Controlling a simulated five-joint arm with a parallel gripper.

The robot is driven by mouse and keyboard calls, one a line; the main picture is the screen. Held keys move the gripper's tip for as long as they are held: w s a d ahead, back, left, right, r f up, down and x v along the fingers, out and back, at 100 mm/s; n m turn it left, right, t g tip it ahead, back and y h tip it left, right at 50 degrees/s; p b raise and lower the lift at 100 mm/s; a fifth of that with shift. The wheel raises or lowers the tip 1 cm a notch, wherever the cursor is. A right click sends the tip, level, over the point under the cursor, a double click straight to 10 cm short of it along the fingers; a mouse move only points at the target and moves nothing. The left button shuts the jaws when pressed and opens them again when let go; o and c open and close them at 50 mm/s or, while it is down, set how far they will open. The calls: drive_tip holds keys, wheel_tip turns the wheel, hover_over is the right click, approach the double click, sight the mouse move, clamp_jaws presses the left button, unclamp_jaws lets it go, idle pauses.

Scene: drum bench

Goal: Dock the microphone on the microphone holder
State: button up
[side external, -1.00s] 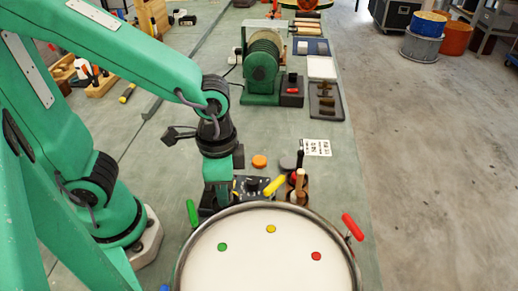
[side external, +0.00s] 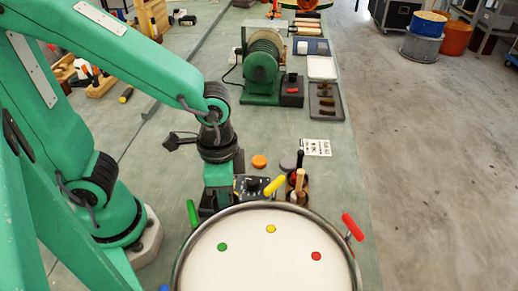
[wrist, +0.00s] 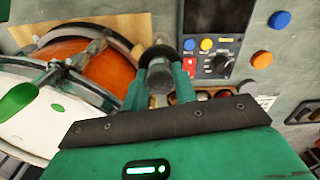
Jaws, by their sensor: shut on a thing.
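My gripper (wrist: 161,80) is shut on the microphone (wrist: 160,53). Its dark round end shows beyond my fingers, and a grey part lies between them. In the side external view my gripper (side external: 217,188) points down behind the drum's far rim, and its fingertips and the microphone are hidden there. I cannot clearly make out the microphone holder in either view, nor whether the microphone touches anything. The drum (side external: 268,255) has a white head, a metal rim and coloured dots. It also shows at the left of the wrist view (wrist: 40,125).
A control panel (wrist: 212,62) with knobs stands beside my gripper. A pot of sticks (side external: 298,187) is to its right. Yellow (side external: 274,185), red (side external: 353,227) and green (side external: 192,213) handles stick up around the drum. An orange disc (side external: 259,161) lies behind. The bench beyond is partly clear.

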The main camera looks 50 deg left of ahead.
drive_tip(key=o, duration=0.7)
drive_tip(key=shift+r, duration=0.1)
drive_tip(key=shift+r, duration=5.4)
drive_tip(key=shift+a, duration=0.1)
drive_tip(key=shift+w+a+r+n+t, duration=0.25)
drive_tip(key=shift+a+n+t, duration=0.8)
drive_tip(key=shift+a, duration=1.05)
drive_tip(key=shift+w+a+r+n+t, duration=0.1)
drive_tip(key=shift+w+a+n+t, duration=0.3)
drive_tip(key=shift+a+n+t, duration=1.15)
drive_tip(key=shift+w+a+r+n+t, duration=0.2)
drive_tip(key=shift+a+n, duration=0.6)
drive_tip(key=shift+a, duration=1.8)
